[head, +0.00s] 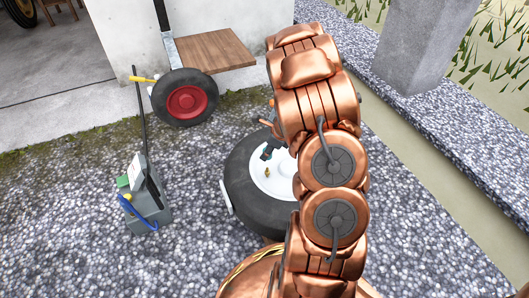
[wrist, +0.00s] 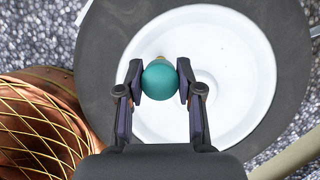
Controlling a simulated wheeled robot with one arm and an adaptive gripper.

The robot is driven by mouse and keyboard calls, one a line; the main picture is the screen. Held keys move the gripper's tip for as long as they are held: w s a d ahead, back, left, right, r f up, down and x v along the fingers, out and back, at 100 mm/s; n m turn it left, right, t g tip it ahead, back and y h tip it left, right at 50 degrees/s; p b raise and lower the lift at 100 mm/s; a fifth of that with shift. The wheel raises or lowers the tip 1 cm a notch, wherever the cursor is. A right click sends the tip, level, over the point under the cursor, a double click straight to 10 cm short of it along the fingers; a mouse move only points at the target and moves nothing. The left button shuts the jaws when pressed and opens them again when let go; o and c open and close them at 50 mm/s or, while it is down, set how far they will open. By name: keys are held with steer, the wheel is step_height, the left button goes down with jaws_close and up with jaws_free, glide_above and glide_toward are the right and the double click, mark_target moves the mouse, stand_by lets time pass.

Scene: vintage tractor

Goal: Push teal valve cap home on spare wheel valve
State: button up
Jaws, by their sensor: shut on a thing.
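The teal valve cap (wrist: 160,82) is a round ball between my fingertips in the wrist view. My gripper (wrist: 161,80) is shut on it, one finger on each side. The spare wheel (head: 240,182) lies on the gravel, with a dark tyre and a white rim (wrist: 225,75). A small brass valve (head: 267,172) stands on the rim in the head view. In the wrist view a bit of brass (wrist: 161,58) shows just past the cap's upper edge; the cap hides the rest. In the head view my gripper is over the rim near the valve. I cannot tell whether cap and valve touch.
A grey canister (head: 150,195) with a blue handle stands on the gravel at left. A cart with a red-hubbed wheel (head: 186,101) and wooden board (head: 213,50) is behind. A stone pillar (head: 420,45) stands at upper right. Gravel between canister and wheel is clear.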

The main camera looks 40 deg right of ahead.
steer(key=shift+d+f+b, duration=0.1)
steer(key=shift+b, duration=0.2)
steer(key=shift+f+b, duration=2.3)
steer(key=shift+f, duration=0.15)
steer(key=shift+f+b, duration=1.55)
steer(key=o, duration=1)
steer(key=v, duration=1.2)
steer(key=shift+r, duration=0.1)
